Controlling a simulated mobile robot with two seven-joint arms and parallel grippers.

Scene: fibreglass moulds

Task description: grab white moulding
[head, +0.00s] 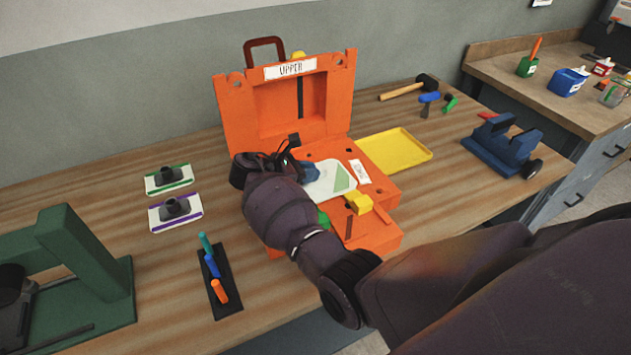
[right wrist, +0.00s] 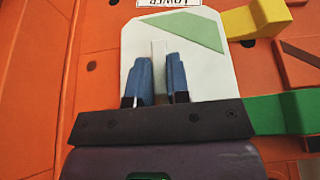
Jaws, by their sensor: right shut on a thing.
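The white moulding (head: 324,188) is a flat white plate with a green triangle, lying in the lower half of the orange mould (head: 378,235). In the right wrist view the moulding (right wrist: 212,82) has a pale upright tab in its middle. My right gripper (head: 311,172) reaches over the mould from the front. Its blue fingers (right wrist: 160,78) are shut on this tab, one on each side. My own wrist and arm hide part of the mould's left side. My left gripper is not in view.
The mould's upright half (head: 235,110) stands behind, labelled UPPER. Yellow (head: 358,203) and green (right wrist: 280,113) clamps sit at the moulding's right side. An empty yellow tray (head: 395,150) lies right of the mould. A blue vise-like fixture (head: 500,150) stands further right.

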